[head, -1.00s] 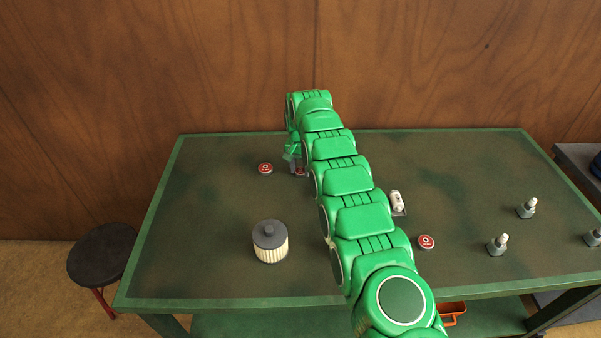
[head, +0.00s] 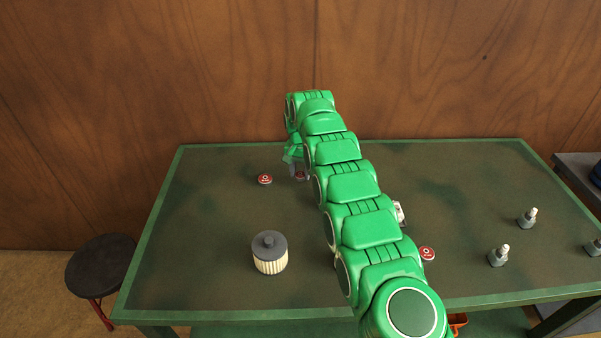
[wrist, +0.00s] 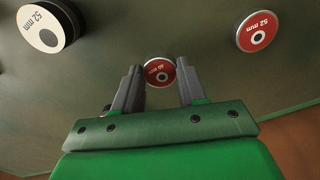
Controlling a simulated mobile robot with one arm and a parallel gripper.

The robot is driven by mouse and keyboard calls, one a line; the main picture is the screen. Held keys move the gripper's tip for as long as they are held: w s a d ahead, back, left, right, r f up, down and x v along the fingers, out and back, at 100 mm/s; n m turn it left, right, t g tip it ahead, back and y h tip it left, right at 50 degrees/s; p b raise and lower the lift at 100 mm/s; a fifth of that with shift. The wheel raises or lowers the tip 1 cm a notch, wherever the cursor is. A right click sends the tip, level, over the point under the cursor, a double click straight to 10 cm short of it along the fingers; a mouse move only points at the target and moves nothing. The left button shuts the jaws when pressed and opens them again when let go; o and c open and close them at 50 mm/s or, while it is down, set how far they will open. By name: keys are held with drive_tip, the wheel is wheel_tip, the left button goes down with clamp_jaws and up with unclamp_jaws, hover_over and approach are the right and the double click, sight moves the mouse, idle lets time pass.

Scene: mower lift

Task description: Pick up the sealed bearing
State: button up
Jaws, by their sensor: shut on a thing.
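Small red-faced discs that look like bearings show in the head view. One red disc (head: 265,179) lies on the table at the left, and another (head: 427,254) at the right, partly behind my arm. My gripper (head: 297,173) is near the back of the table, shut on a red disc (wrist: 158,72) with a white ring and a dark centre. In the wrist view my fingers (wrist: 158,85) are on either side of that disc, which seems slightly above the table. Another red disc (wrist: 257,32), marked 52 mm, lies to the right there.
A thicker cream-faced disc (wrist: 46,28) marked 52 mm is at the wrist view's upper left. A ribbed canister (head: 270,258) stands on the green table (head: 200,225). Grey fittings (head: 499,256) stand at right. A stool (head: 100,265) is left; a wooden wall is behind.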

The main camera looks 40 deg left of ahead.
drive_tip(key=shift+s+d+r, duration=0.1)
drive_tip(key=shift+r, duration=0.05)
drive_tip(key=s+d+r, duration=0.8)
drive_tip(key=d+r, duration=0.1)
drive_tip(key=d, duration=0.1)
drive_tip(key=shift+d, duration=0.3)
idle(0.6)
drive_tip(key=w+d+m, duration=0.1)
drive_tip(key=w+d, duration=1.6)
drive_tip(key=d, duration=0.2)
drive_tip(key=shift+w+a+f, duration=1.2)
drive_tip(key=shift+w+f, duration=0.3)
drive_tip(key=shift+w, duration=0.3)
drive_tip(key=shift+w+a+f, duration=1.2)
drive_tip(key=shift+w+f, duration=0.35)
drive_tip(key=shift+w, duration=0.25)
drive_tip(key=shift+w+a+f, duration=1.2)
drive_tip(key=shift+w+f, duration=0.3)
drive_tip(key=shift+w, duration=0.3)
drive_tip(key=shift+w+f, duration=0.1)
